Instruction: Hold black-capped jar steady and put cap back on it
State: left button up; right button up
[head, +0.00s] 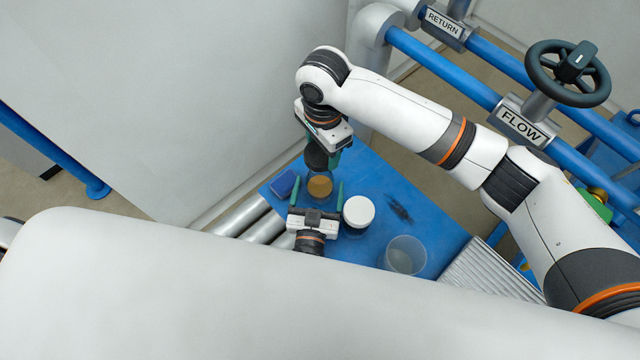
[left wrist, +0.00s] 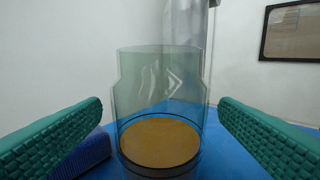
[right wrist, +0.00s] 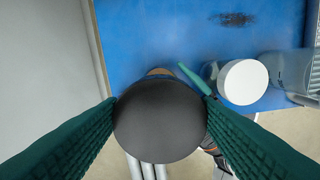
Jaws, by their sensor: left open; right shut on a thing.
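The jar is clear glass with brown contents and stands upright on the blue table, seen in the head view (head: 320,188) and in the left wrist view (left wrist: 160,95). Its top shows no cap in the left wrist view. My left gripper (head: 318,184) is open, with one green finger on each side of the jar and gaps between. My right gripper (head: 321,156) is shut on the black cap (right wrist: 160,122), held above the jar. In the right wrist view the cap hides most of the jar; only a brown sliver shows past its edge.
A white-lidded jar (head: 358,211) stands just right of my left gripper. A clear empty container (head: 405,254) is farther right. A blue block (head: 284,182) lies left of the jar. A dark smudge (head: 401,212) marks the blue table (head: 430,235). A pale wall rises at the left.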

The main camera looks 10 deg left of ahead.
pick_arm(q)
jog(key=shift+w, duration=0.35)
jog(key=shift+c, duration=0.2)
jog(key=c, duration=1.4)
jog(key=shift+c, duration=0.2)
pick_arm(e)
send_over(322, 173)
jog(key=shift+f, duration=2.5)
jog(key=shift+f, duration=0.9)
jog(key=shift+f, duration=0.5)
